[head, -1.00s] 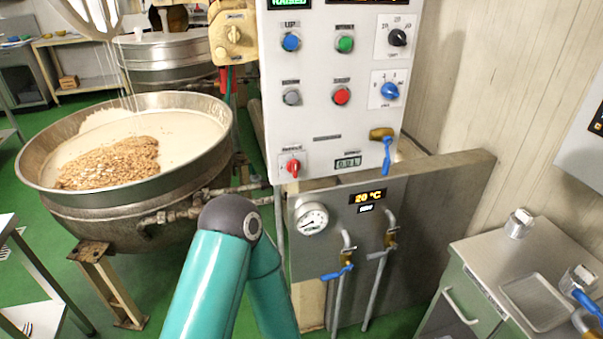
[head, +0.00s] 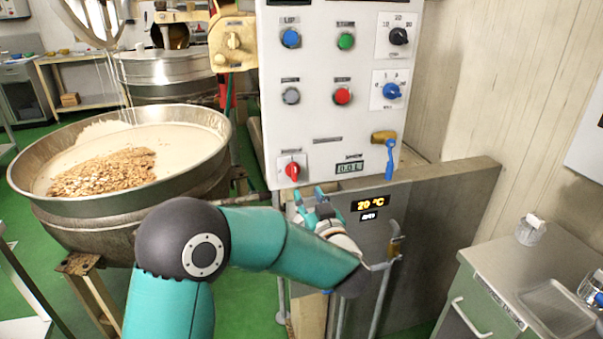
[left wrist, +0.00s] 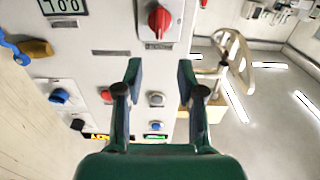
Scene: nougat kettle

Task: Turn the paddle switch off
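The red rotary paddle switch (head: 292,170) sits on a white plate low on the control panel (head: 325,115). Its label is too small to read surely. It also shows in the left wrist view (left wrist: 160,20), above and between the fingertips, apart from them. My left gripper (head: 308,195) is just below and right of the switch in the head view. In the left wrist view my left gripper (left wrist: 159,68) has its two fingers spread with nothing between them. My right gripper is not in view.
A blue-handled brass valve (head: 389,150) and a 0.0 L display (head: 349,168) lie right of the switch. The red round button (head: 342,96) is above. The kettle (head: 120,185) with nuts stands at left. A metal cabinet (head: 520,270) stands at right.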

